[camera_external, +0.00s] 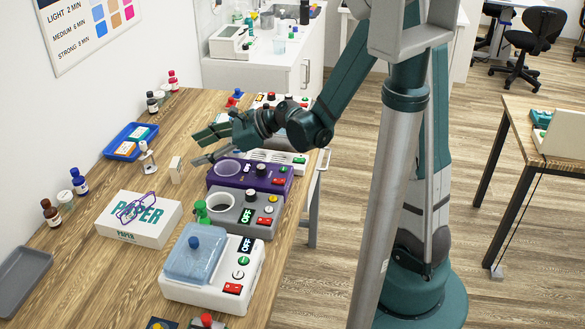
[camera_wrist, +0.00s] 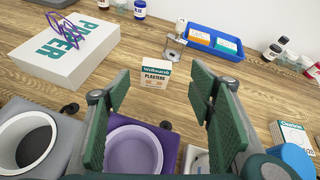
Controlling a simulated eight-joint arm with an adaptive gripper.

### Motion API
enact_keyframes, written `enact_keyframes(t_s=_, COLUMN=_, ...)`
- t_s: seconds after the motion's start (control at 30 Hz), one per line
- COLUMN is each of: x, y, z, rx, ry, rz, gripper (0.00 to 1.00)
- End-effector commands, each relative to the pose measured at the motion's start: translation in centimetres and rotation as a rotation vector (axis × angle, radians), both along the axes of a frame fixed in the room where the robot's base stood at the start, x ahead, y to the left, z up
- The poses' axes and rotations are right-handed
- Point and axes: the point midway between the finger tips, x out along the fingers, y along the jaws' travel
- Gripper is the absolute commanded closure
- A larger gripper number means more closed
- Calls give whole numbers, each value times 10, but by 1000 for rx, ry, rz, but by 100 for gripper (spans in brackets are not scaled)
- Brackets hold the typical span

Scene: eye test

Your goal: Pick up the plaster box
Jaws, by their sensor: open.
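The plaster box (camera_wrist: 155,79) is a small white carton with a green band and the word PLASTERS. It stands upright on the wooden bench, and in the wrist view it shows beyond and between my fingers. In the external view the plaster box (camera_external: 176,169) stands just left of my gripper (camera_external: 202,146). My gripper (camera_wrist: 165,110) is open and empty, its two green pads spread apart. It is above the bench near the purple device, apart from the box.
A purple device (camera_external: 249,178) and a grey one (camera_external: 243,212) stand close by. A white PAPER box (camera_external: 140,217) with purple glasses lies to the left. A blue tray (camera_external: 130,141) with small boxes and a small metal stand (camera_external: 147,158) are behind. Bare wood surrounds the plaster box.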

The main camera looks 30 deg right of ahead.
Motion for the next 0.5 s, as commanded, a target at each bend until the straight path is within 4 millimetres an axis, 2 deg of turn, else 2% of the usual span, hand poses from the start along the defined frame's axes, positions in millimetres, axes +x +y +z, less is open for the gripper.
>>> enact_keyframes(t_s=0.2, x=6, y=11, z=-11, rx=101, ry=76, rz=-33, gripper=46)
enact_keyframes(t_s=0.5, x=7, y=13, z=-12, rx=128, ry=97, rz=-41, gripper=46)
